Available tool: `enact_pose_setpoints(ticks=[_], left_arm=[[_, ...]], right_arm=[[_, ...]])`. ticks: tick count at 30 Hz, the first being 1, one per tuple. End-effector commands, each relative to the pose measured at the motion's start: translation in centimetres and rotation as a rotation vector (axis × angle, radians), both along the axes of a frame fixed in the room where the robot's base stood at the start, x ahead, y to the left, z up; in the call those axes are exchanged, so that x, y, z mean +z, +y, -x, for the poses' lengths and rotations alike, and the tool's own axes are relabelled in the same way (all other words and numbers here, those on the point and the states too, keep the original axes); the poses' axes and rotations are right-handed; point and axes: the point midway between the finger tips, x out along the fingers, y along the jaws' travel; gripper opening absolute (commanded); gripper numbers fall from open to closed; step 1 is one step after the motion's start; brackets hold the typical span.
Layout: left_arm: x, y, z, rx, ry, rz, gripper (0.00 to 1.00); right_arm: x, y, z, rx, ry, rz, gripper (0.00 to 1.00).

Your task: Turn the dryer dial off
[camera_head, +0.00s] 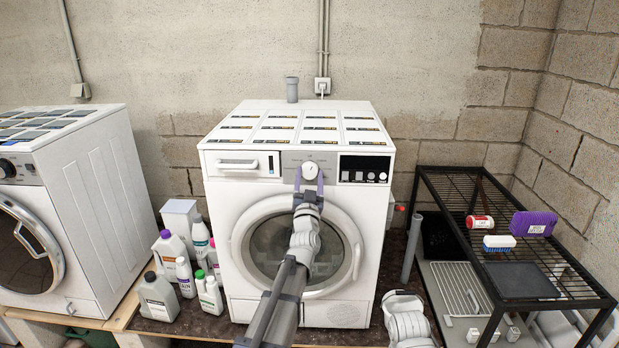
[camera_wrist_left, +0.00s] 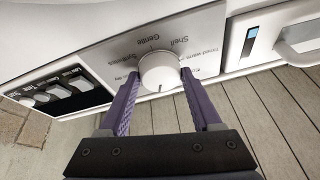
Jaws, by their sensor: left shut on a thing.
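The dryer dial (camera_head: 310,169) is a round white knob at the middle of the control panel on the white front-loading machine (camera_head: 220,195). My left gripper (camera_head: 310,178) reaches up to it in front of the door. In the left wrist view the dial (camera_wrist_left: 160,70) sits between the two purple fingers of my left gripper (camera_wrist_left: 160,88), which are shut on its sides. My right gripper is out of view.
A second white machine (camera_head: 95,200) stands at the left. Several bottles (camera_head: 158,297) stand between the machines. The dark button panel (camera_head: 363,170) is right of the dial.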

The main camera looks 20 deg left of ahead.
Motion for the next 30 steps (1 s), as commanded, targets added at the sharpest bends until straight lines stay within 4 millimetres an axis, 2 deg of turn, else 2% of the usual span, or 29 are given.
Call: enact_pose_setpoints(ticks=[1, 11, 16, 24, 30], left_arm=[[0.01, 0.01, 0.01, 0.0, 0.0, 0.0, 0.47], [0.01, 0.01, 0.01, 0.0, -0.001, 0.0, 0.1], [0.08, -0.12, -0.04, -0.002, -0.014, 0.045, 0.09], [0.26, -0.3, -0.12, -0.001, -0.079, 0.287, 0.09], [0.2, -0.27, -0.1, 0.001, -0.108, 0.391, 0.09]], right_arm=[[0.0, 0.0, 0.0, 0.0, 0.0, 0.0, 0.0], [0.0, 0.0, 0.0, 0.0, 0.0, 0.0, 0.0], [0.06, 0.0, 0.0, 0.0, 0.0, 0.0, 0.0], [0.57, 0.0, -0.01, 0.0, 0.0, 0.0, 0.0], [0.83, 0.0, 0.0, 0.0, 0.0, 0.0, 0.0]])
